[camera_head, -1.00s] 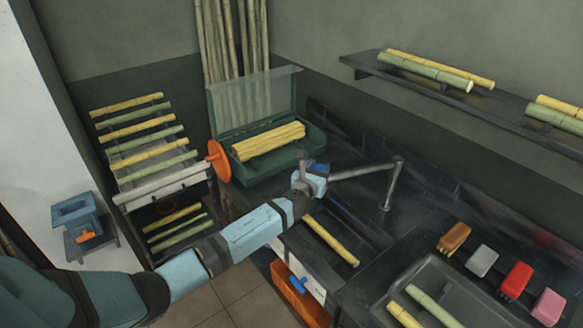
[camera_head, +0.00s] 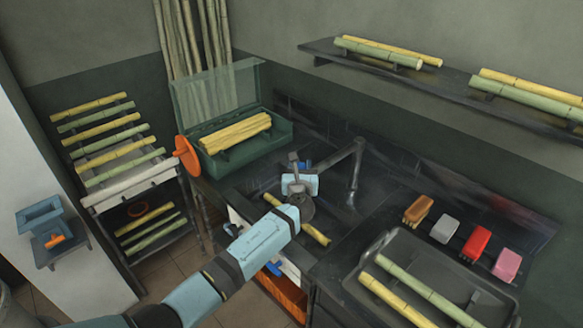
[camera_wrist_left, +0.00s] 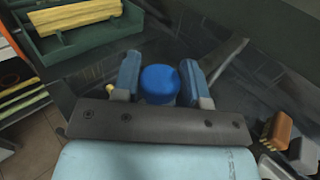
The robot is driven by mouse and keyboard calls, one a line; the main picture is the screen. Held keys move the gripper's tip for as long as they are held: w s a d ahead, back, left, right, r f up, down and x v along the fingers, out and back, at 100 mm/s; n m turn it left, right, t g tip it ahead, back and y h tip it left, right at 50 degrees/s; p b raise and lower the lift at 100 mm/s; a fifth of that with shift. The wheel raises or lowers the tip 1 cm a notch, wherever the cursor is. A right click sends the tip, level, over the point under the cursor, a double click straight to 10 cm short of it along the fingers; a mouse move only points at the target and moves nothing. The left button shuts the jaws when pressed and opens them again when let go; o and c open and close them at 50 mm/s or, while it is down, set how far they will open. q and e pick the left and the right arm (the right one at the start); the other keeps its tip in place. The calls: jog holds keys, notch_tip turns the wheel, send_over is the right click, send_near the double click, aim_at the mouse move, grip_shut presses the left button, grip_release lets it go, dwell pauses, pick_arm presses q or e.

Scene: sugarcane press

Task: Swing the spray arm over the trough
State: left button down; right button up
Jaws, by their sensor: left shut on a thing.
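The spray arm (camera_head: 338,156) is a thin grey pipe on an upright post at the back of the counter. It slants left and toward me, down to my left gripper (camera_head: 301,170). The gripper is shut on the arm's blue end piece; in the left wrist view this blue knob (camera_wrist_left: 160,82) sits between the two fingers. The trough (camera_head: 335,220) is a dark recess in the counter with a yellow cane (camera_head: 308,231) lying in it. My gripper and forearm cover part of the trough, and the gripper appears above its far left part. My right gripper is out of view.
A green open box (camera_head: 270,145) of yellow canes stands behind left, with an orange disc (camera_head: 187,158) beside it. A dark tray (camera_head: 355,285) with canes and several coloured brushes (camera_head: 476,243) lie right. A shelf (camera_head: 455,80) with canes hangs above.

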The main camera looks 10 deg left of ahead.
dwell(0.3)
pick_arm(q)
jog(key=c, duration=0.7)
grip_release()
jog(key=s+d, duration=0.2)
jog(key=s, duration=1.1)
jog(key=shift+s+d+b, duration=0.2)
jog(key=shift+s+b, duration=0.15)
jog(key=shift+f, duration=0.1)
